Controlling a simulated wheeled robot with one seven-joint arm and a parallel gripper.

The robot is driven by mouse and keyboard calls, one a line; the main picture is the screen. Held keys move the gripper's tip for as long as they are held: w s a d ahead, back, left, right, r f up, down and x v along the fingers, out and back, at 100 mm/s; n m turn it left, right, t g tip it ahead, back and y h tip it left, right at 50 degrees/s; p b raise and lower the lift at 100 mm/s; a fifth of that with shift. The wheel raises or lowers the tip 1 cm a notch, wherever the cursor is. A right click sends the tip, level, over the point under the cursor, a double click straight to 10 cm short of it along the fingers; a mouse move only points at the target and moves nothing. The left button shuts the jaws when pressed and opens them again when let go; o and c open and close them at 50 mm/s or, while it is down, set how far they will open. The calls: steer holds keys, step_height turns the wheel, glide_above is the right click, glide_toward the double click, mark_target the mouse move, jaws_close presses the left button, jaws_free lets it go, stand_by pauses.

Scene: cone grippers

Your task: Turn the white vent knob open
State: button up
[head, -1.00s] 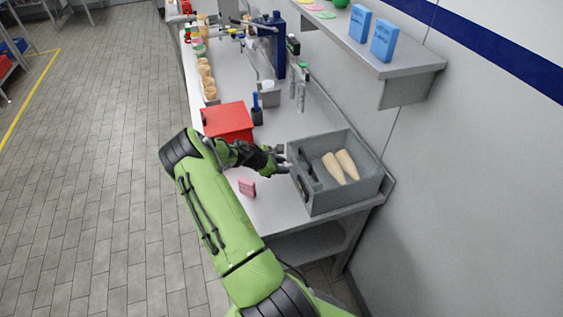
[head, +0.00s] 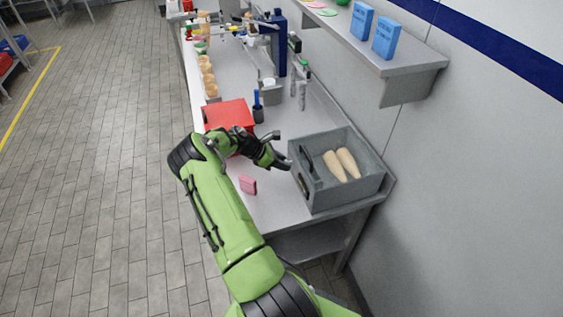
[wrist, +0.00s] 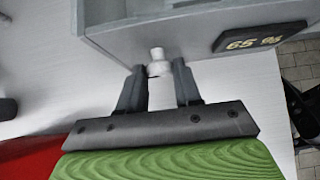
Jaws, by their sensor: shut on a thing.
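The white vent knob (wrist: 158,66) sits on the near wall of the grey box, low on that wall in the wrist view. My gripper (wrist: 160,72) is shut on it, with one dark finger on each side. In the head view my gripper (head: 281,151) is beside the left wall of the grey box (head: 347,196). The knob cannot be made out there. In the wrist view the box wall (wrist: 130,42) carries a dark display (wrist: 258,37) reading about "65 %".
Two tan cones (head: 341,165) lie in the box. A red box (head: 227,113) stands behind my gripper, and a pink block (head: 248,184) lies on the bench in front. A shelf (head: 410,68) with blue packets overhangs at the right. The floor at left is open.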

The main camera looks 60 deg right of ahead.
steer(key=o, duration=1)
steer(key=shift+o, duration=0.2)
steer(key=v, duration=1.5)
steer(key=shift+w+a+r, duration=0.2)
steer(key=shift+w+a, duration=0.05)
